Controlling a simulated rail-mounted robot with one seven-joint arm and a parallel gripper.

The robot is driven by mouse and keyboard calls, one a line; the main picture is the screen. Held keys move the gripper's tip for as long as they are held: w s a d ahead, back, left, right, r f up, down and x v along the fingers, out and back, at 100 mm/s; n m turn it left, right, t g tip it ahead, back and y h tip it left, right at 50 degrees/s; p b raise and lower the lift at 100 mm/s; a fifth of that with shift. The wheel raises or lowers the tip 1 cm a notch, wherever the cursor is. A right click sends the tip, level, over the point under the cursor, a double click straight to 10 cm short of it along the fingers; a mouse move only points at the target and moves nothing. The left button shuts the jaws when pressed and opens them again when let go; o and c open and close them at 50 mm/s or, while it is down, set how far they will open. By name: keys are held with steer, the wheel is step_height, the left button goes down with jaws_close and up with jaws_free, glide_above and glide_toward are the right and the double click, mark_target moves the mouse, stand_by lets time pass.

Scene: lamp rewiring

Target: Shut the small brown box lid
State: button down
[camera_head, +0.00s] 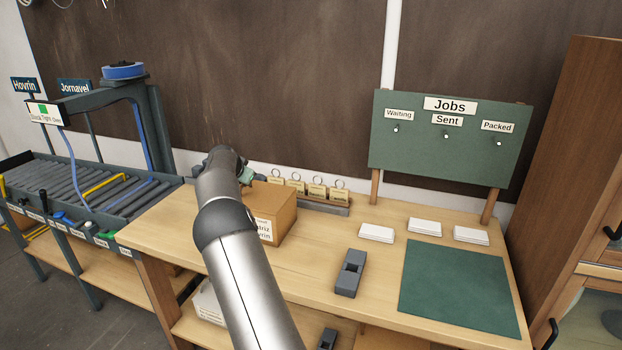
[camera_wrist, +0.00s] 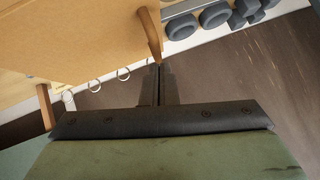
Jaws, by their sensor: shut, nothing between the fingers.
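The small brown box (camera_head: 272,212) stands on the bench with a white label on its front. Its visible top looks flat, but my arm covers its left side, so I cannot tell whether the lid is fully down. My gripper is behind my arm at the box's far left corner in the head view, its fingers hidden there. In the wrist view, my gripper (camera_wrist: 158,84) is shut and empty. A broad brown surface (camera_wrist: 85,38) fills the upper left of that view, with an orange-brown piece close to the fingertips; contact is unclear.
Several ringed tags (camera_head: 317,190) stand in a rack behind the box. A dark grey block (camera_head: 350,273), white card stacks (camera_head: 376,233) and a green mat (camera_head: 455,290) lie to the right. The green Jobs board (camera_head: 440,150) rises behind. A roller conveyor (camera_head: 75,185) is at left.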

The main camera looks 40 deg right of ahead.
steer(key=shift+w+a+f, duration=0.1)
steer(key=shift+w+f, duration=0.05)
steer(key=shift+f, duration=0.3)
steer(key=shift+f, duration=0.1)
steer(key=shift+r, duration=0.2)
steer(key=shift+r+p, duration=0.4)
steer(key=shift+r, duration=0.5)
steer(key=w+d+r+b+v, duration=0.1)
steer(key=r+b+v, duration=0.1)
steer(key=v, duration=1)
steer(key=s+a+f+n+g+y, duration=0.2)
steer(key=s+a+f+n+y, duration=0.15)
steer(key=s+a, duration=0.85)
steer(key=s+a+f+n+g+y, duration=0.1)
steer(key=s+a+f+n+y, duration=0.25)
steer(key=s+a, duration=0.8)
steer(key=s+a+f+n+g, duration=0.1)
steer(key=s+a+f+n, duration=0.1)
steer(key=s, duration=0.6)
steer(key=s+a+f+n+g, duration=0.1)
steer(key=s+a+f+n, duration=0.2)
steer(key=s, duration=0.5)
steer(key=s+a+f+n+g, duration=0.1)
steer(key=s+a+f+n, duration=0.1)
steer(key=s, duration=0.6)
steer(key=shift+a+f, duration=0.15)
steer(key=shift+f, duration=0.1)
